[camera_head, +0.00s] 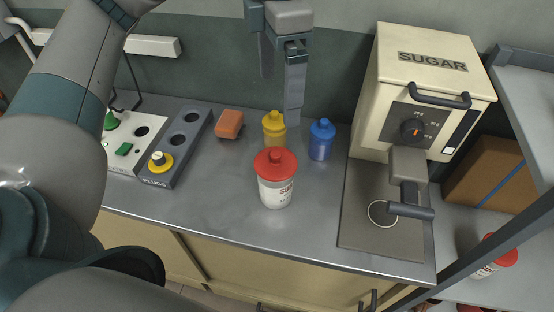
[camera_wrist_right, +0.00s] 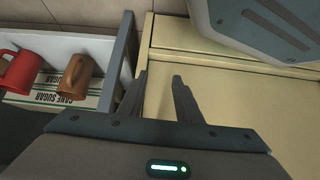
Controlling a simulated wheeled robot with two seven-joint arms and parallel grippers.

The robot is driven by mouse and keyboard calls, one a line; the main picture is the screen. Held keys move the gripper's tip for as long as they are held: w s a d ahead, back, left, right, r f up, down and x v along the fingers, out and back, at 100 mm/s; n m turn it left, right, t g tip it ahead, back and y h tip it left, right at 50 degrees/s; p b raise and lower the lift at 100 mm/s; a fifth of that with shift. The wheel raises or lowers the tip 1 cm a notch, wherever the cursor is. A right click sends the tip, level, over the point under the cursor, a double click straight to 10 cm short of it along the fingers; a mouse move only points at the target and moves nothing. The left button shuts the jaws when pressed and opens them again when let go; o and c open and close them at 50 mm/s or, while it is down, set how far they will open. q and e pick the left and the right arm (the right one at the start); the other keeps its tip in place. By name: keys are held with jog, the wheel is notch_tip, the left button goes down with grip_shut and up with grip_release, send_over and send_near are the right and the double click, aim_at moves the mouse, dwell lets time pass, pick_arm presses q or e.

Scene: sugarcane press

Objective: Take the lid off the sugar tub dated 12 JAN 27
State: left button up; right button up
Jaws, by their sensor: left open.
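A white sugar tub (camera_head: 275,194) with a red lid (camera_head: 275,162) stands upright at the middle of the counter, lid on. Part of its label shows, but no date is readable. A second white tub (camera_head: 486,270) with a red lid (camera_head: 503,250) stands at the lower right, partly hidden by a dark rail; its date is unreadable too. My left gripper (camera_head: 280,98) is open and empty, above the back of the counter, behind the middle tub and apart from it. My right gripper (camera_wrist_right: 160,76) shows only in the right wrist view, open and empty, in front of cream cabinet fronts.
Yellow (camera_head: 274,130) and blue (camera_head: 321,140) bottles stand behind the middle tub. An orange sponge (camera_head: 229,123) and a plug panel (camera_head: 180,143) are left. The SUGAR machine (camera_head: 423,90) is right. The wrist view shows red (camera_wrist_right: 20,72) and brown (camera_wrist_right: 77,76) mugs. The counter front is clear.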

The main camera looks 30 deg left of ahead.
pick_arm(q)
jog(key=p, duration=0.3)
send_over(275, 153)
jog(key=f, duration=1.1)
jog(key=shift+w+d+f, duration=0.1)
jog(key=shift+d+f, duration=0.1)
jog(key=shift+d, duration=0.1)
jog(key=shift+f, duration=0.45)
jog(key=shift+a+f, duration=0.1)
jog(key=shift+f, duration=0.15)
jog(key=f+p, duration=0.1)
jog(key=f, duration=0.1)
jog(key=f+p, duration=0.1)
jog(key=f, duration=0.1)
jog(key=shift+s+a, duration=0.15)
jog(key=shift+s, duration=0.05)
jog(key=shift+f, duration=0.35)
pick_arm(e)
jog(key=s+d+f+g, duration=0.2)
jog(key=s+d, duration=0.1)
jog(key=s, duration=0.5)
jog(key=s+d+f+g+h, duration=0.1)
jog(key=s+d+f+g, duration=0.2)
jog(key=s, duration=0.5)
jog(key=shift+s+d, duration=0.2)
jog(key=shift+d, duration=0.2)
